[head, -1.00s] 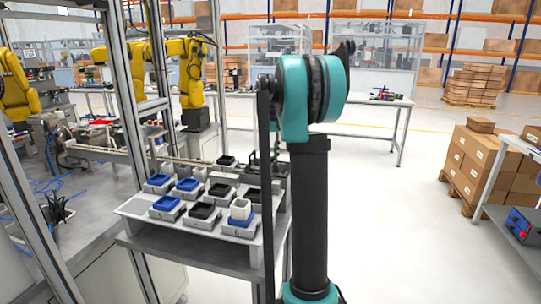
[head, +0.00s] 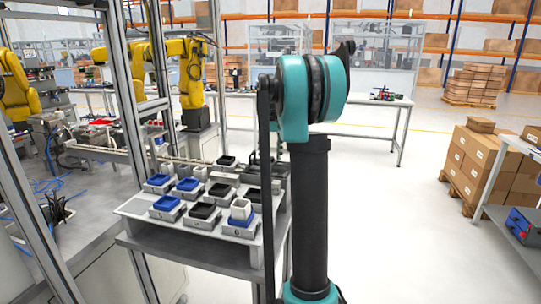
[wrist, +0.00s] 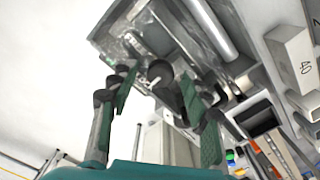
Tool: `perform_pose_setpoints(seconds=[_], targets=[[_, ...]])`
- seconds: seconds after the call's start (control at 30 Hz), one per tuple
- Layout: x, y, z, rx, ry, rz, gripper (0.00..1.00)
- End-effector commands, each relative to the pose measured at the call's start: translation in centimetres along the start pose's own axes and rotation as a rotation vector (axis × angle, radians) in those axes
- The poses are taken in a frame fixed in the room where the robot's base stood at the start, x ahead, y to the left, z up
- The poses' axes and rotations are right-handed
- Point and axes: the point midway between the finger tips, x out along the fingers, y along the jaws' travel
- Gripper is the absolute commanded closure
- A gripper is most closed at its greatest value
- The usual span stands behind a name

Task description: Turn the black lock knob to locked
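The black lock knob (wrist: 159,72) shows in the wrist view as a dark round piece with a pale mark, on a grey metal housing (wrist: 118,32). My gripper (wrist: 157,90) is open, its two green-padded fingers apart, one on each side of the knob in the picture. I cannot tell whether either finger touches the knob, or how far it still is in depth. In the head view my arm covers the gripper and the knob cannot be made out.
A grey stand (head: 190,248) holds several blue, black and white trays. Numbered blocks (wrist: 292,58) and a dark tray (wrist: 256,118) lie right of the housing in the wrist view. A metal frame post (head: 122,95) stands left. Open floor lies right, before stacked cartons (head: 487,165).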

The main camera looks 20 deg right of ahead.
Motion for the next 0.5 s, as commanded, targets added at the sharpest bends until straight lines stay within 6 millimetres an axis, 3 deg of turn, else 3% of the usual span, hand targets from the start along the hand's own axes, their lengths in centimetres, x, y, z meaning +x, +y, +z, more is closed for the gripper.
perform_pose_setpoints(seconds=[0.27, 0.5], targets=[[-0.9, 0.0, 0.0, 0.000, 0.000, 0.000, 0.52], [-5.3, 0.0, 0.0, 0.000, 0.000, 0.000, 0.52]])
